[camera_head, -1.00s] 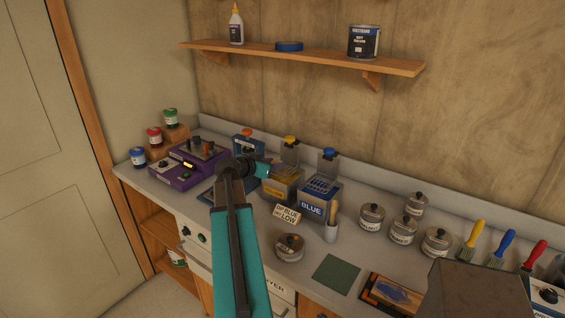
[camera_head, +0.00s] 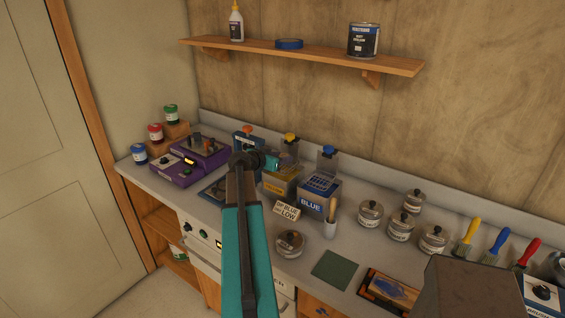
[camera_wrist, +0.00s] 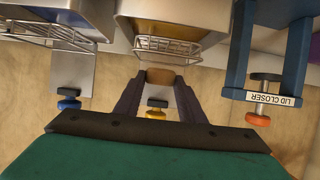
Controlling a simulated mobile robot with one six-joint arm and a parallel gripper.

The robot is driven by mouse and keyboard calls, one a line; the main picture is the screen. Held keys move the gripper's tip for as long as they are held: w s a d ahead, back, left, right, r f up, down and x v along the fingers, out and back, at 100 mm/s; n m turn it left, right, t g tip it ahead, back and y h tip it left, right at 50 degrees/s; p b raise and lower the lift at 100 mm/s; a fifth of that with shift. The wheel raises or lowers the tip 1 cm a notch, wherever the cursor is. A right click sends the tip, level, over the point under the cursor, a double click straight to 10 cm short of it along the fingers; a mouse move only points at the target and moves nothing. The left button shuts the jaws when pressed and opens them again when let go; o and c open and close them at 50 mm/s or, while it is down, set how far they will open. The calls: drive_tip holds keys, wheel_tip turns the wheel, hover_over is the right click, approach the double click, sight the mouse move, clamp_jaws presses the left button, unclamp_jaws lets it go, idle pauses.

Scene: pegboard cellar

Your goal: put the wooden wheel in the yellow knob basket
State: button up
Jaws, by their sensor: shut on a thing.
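My gripper (camera_wrist: 160,84) is shut on a small brown wooden piece, the wooden wheel (camera_wrist: 161,75), seen edge-on between the fingertips in the wrist view. The yellow knob (camera_wrist: 156,114) and its wire basket (camera_wrist: 167,52) show there too, the basket just beyond the fingertips. I cannot tell whether the wheel is over the basket or beside it. In the head view the yellow knob (camera_head: 290,138) stands behind a yellow-labelled tank (camera_head: 280,183). My arm's end covers part of this area, and the gripper's fingers and wheel are hidden there.
A blue tank (camera_head: 318,198) with a blue knob (camera_head: 328,150) stands close to the right. The blue lid closer (camera_wrist: 290,75) with an orange knob is close on the other side. A small sign (camera_head: 288,211), brush cup (camera_head: 330,229) and lidded jars (camera_head: 370,213) stand nearby.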

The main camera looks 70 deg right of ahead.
drive_tip(key=shift+f+p, duration=0.7)
drive_tip(key=shift+f, duration=0.8)
drive_tip(key=shift+f, duration=0.1)
drive_tip(key=o, duration=0.8)
drive_tip(key=shift+a, duration=0.1)
drive_tip(key=shift+w+a+r, duration=0.1)
drive_tip(key=shift+a+r, duration=0.1)
drive_tip(key=shift+a, duration=0.15)
drive_tip(key=b+v, duration=0.4)
drive_tip(key=v, duration=0.7)
drive_tip(key=shift+r, duration=0.2)
